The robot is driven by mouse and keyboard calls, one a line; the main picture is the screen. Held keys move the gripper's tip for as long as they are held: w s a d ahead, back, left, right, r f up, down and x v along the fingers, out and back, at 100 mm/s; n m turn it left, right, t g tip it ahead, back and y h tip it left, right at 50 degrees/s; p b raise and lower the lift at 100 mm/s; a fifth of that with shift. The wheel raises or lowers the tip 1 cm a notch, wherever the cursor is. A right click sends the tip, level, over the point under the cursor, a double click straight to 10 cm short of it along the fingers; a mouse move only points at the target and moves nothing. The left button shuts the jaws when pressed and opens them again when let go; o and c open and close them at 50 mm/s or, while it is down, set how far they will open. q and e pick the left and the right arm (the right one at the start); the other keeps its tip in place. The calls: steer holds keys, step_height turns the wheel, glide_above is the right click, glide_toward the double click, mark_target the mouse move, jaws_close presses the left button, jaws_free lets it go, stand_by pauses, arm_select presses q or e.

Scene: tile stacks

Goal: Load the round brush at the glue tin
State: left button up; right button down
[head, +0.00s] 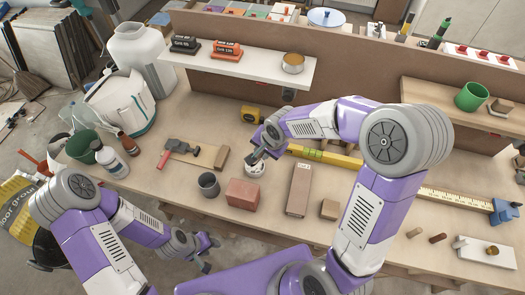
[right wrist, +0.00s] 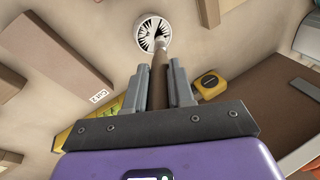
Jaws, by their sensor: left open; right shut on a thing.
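My right gripper (head: 262,153) is shut on the brown handle of the round brush (right wrist: 158,75). My left gripper (head: 212,254) is open and empty, low at the bench's front edge.
A yellow tape measure (head: 250,115) and a yellow level (head: 335,159) lie behind and to the right. A shelf (head: 265,86) overhangs the back.

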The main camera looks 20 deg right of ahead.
steer(key=shift+r+p, duration=1.5)
steer(key=shift+r, duration=1.1)
